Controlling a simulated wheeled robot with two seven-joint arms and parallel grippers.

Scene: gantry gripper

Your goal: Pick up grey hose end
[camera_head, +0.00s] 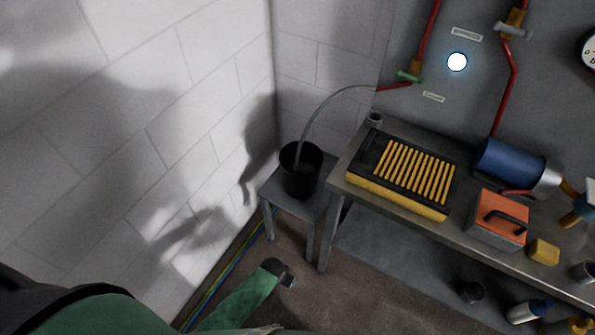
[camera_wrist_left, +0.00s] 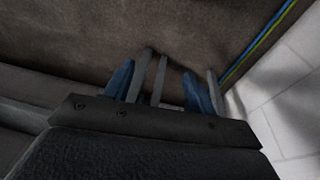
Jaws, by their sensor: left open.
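A thin grey hose (camera_head: 325,105) arcs from the pipe fitting at the wall down into a black bucket (camera_head: 301,180). Its lower end goes inside the bucket, where the tip is hard to make out. The bucket stands upright on a small grey stool (camera_head: 310,203) in the corner. My left gripper (camera_head: 288,279), on the green arm, is low over the floor in front of the stool, below and apart from the hose. In the left wrist view its blue fingers (camera_wrist_left: 158,88) are open, with dark floor beyond them. My right gripper is not in view.
A grey workbench (camera_head: 385,206) stands right of the stool, holding a black-and-yellow slatted box (camera_head: 400,172), an orange-topped box (camera_head: 499,220) and a blue cylinder (camera_head: 510,161). A white block wall (camera_head: 120,130) closes the left side. Striped cables (camera_head: 222,272) run along its foot.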

